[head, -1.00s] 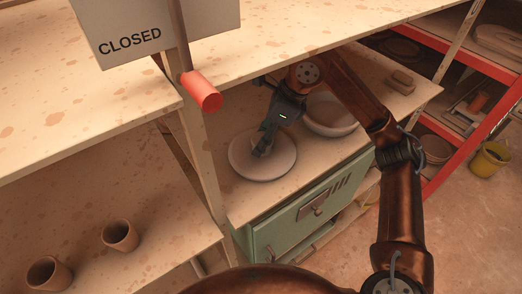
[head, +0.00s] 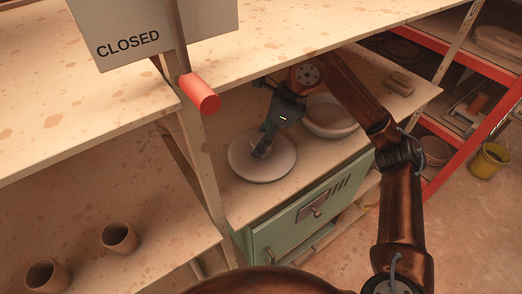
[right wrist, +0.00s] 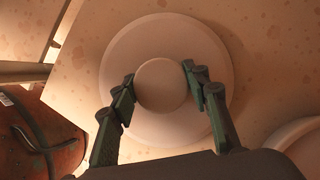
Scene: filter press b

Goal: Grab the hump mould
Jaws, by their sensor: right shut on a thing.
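The hump mould (head: 274,166) is a pale round disc on the shelf over the green cabinet in the head view. In the right wrist view the mould (right wrist: 185,125) shows as a wide disc with a round knob (right wrist: 161,85) at its middle. My right gripper (head: 261,152) reaches down onto it from above. In the right wrist view its two fingers (right wrist: 159,82) are on either side of the knob, shut on it. The disc appears to rest on the shelf; I cannot tell if there is a gap beneath. My left gripper is not in view.
A pale bowl (head: 331,116) stands close behind the mould, beside my right arm. A wooden post (head: 203,150) and a red cylinder (head: 201,92) are to the left. A shelf board (head: 300,30) overhangs. Small blocks (head: 400,83) lie at the right end; two cups (head: 118,238) stand lower left.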

